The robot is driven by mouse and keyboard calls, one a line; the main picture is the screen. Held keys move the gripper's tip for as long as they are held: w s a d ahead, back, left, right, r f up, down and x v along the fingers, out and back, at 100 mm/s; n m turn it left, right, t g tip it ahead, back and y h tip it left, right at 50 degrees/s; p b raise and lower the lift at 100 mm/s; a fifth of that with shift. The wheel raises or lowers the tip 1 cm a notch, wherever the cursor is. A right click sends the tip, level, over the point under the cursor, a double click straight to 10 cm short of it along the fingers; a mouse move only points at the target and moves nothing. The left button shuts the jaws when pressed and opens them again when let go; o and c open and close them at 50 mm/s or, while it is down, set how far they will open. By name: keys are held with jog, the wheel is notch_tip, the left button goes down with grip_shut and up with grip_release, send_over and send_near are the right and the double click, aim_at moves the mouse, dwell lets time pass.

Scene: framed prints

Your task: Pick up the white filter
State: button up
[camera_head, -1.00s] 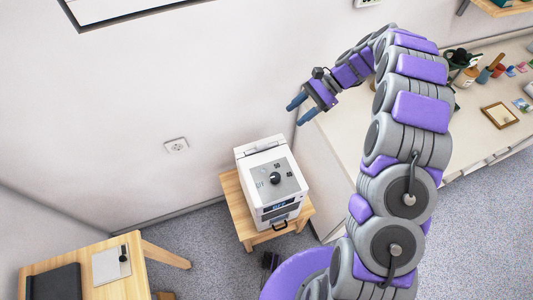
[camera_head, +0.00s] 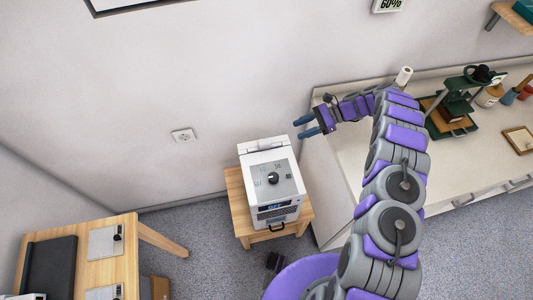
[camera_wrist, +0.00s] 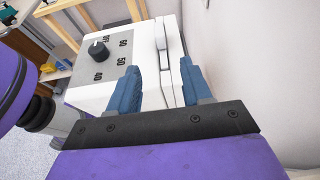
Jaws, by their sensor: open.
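I cannot make out a thing that is clearly the white filter. A white box-shaped device (camera_head: 270,180) with a grey dial panel stands on a small wooden stool, and its dial side also shows in the wrist view (camera_wrist: 90,92). A small white cylinder (camera_head: 404,76) stands at the back of the counter; I cannot tell what it is. My gripper (camera_head: 303,127) is open, above and to the right of the device in the head view. In the wrist view its blue fingers (camera_wrist: 161,67) point toward the device's white side, with nothing seen held between them.
The wooden stool (camera_head: 236,203) stands close to the wall. The pale counter (camera_head: 342,160) is on the right, with a green stand (camera_head: 452,105) and jars behind my arm. A wooden table (camera_head: 120,262) is at lower left. A wall socket (camera_head: 183,135) is left of the device.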

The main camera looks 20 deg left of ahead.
jog(key=b, duration=0.2)
send_near(264, 143)
jog(key=a+f, duration=0.1)
jog(key=s+a+f, duration=0.1)
jog(key=a+f, duration=0.1)
jog(key=shift+s+a+f, duration=0.1)
jog(key=shift+s+a, duration=0.05)
jog(key=shift+r+b+x, duration=0.15)
jog(key=shift+b+x, duration=0.15)
jog(key=shift+x, duration=1.2)
jog(key=shift+r+b+x, duration=0.1)
jog(key=shift+b+x, duration=0.15)
jog(key=shift+x, duration=1.25)
jog(key=c, duration=0.3)
grip_shut()
